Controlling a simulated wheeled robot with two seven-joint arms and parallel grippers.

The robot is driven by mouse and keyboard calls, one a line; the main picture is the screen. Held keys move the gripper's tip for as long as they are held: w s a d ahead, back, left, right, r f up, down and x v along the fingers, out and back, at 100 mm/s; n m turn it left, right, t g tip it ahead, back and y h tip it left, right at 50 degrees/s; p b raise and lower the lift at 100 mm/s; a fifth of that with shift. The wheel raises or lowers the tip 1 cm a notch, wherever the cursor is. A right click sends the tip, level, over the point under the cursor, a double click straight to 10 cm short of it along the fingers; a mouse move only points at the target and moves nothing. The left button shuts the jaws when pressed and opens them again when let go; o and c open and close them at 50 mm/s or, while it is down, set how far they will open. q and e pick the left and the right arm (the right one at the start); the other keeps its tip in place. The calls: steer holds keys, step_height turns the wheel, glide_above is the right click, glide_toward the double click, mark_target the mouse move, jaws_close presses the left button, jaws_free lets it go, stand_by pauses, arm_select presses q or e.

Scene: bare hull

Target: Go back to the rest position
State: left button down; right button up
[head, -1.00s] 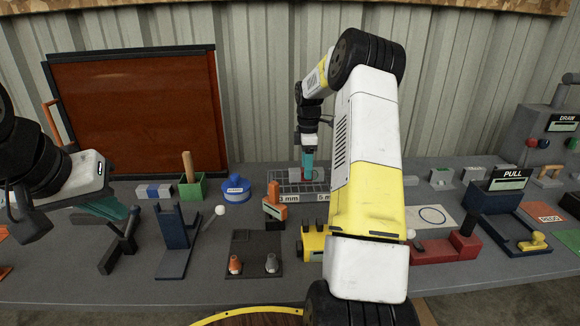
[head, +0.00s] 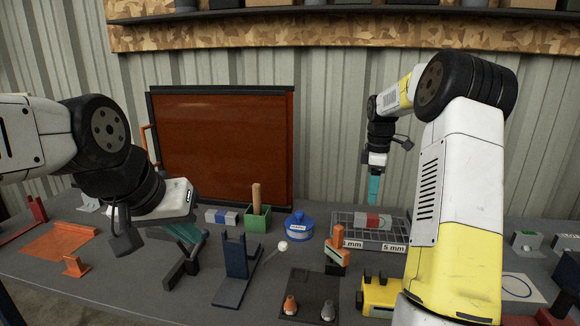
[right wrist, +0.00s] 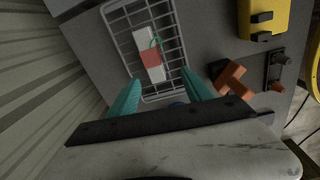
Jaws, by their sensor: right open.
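My right gripper (head: 374,190) hangs fingers-down above the wire tray (head: 396,234) in the head view. In the right wrist view its two teal fingers (right wrist: 161,92) are spread apart with nothing between them. A block with a red middle and pale ends (head: 373,220) lies in the tray, below and clear of the fingers; it also shows in the right wrist view (right wrist: 148,54). My left gripper (head: 188,234) is low over the left part of the table, by a dark angled stand (head: 180,268). Its fingertips are partly hidden, so its opening is unclear.
A dark blue stand (head: 236,270), a green box with a wooden handle (head: 257,220), a blue round container (head: 299,227) and an orange clamp-like piece (head: 337,250) crowd the table. A red-brown board (head: 222,150) stands behind.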

steer(key=s+a+r+m+t, duration=0.3)
steer(key=s+a+r+m, duration=0.3)
steer(key=s+a+r, duration=0.45)
steer(key=s+a+m+t+y, duration=0.1)
steer(key=s+a+m, duration=0.1)
steer(key=s, duration=0.9)
steer(key=s+a+f+m+t+y, duration=0.1)
steer(key=s+a+m, duration=0.2)
steer(key=s, duration=0.7)
steer(key=shift+s+a+m+t, duration=0.2)
steer(key=shift+s+m+t, duration=0.2)
steer(key=shift+m, duration=0.8)
